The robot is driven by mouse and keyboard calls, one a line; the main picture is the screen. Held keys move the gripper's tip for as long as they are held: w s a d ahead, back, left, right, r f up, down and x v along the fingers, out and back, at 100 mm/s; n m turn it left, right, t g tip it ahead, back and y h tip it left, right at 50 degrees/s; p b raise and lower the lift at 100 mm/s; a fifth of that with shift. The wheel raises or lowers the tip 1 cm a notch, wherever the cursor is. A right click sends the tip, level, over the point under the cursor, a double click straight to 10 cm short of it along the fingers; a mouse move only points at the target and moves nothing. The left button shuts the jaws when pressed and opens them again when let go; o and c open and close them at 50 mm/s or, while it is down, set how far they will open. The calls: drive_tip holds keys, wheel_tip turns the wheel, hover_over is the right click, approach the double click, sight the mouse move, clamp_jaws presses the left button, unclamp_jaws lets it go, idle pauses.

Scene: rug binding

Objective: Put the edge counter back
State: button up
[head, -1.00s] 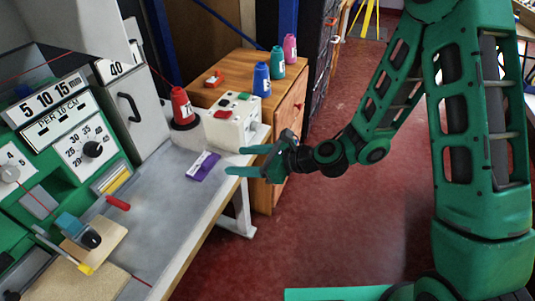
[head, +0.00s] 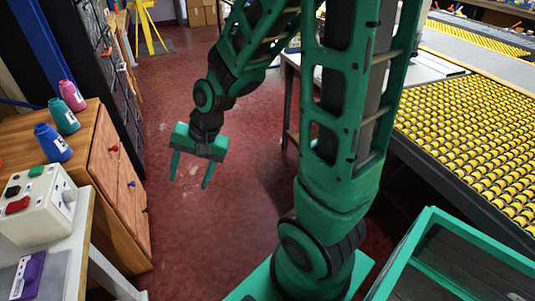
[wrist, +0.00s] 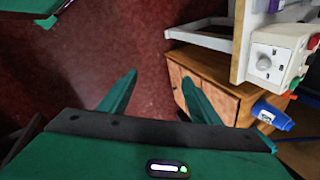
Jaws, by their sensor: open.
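No thing in view is plainly marked as the edge counter. A small purple piece with a white label (head: 28,272) lies on the grey bench in the head view, near its front edge. A white box with red, green and black buttons and a side knob (head: 38,222) stands behind it; it also shows in the wrist view (wrist: 268,62). My gripper (head: 190,181) is open and empty. It hangs over the red floor with its fingers pointing down, right of the bench and apart from both things. Its fingers also show in the wrist view (wrist: 160,77).
A wooden cabinet (head: 118,195) beside the bench carries blue, teal and pink thread cones (head: 53,143). A table of yellow rolls (head: 475,140) stands at right. A green-rimmed bin (head: 408,250) is at lower right.

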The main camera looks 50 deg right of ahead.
drive_tip(key=s+d+r+n+g+h, duration=0.1)
drive_tip(key=s+d+r, duration=0.3)
drive_tip(key=s+d, duration=0.4)
drive_tip(key=s+d+r+n+g+h, duration=0.1)
drive_tip(key=s+d+r, duration=0.3)
drive_tip(key=s+d, duration=0.5)
drive_tip(key=s+g+h, duration=0.1)
drive_tip(key=s, duration=0.2)
drive_tip(key=shift+r+n, duration=0.3)
drive_tip(key=shift+r, duration=0.1)
drive_tip(key=shift+d, duration=0.1)
drive_tip(key=shift+w+f, duration=0.35)
drive_tip(key=shift+w, duration=0.35)
drive_tip(key=shift+c, duration=0.6)
drive_tip(key=shift+s+r, duration=0.1)
drive_tip(key=shift+s, duration=0.05)
drive_tip(key=c, duration=0.5)
drive_tip(key=shift+c, duration=0.2)
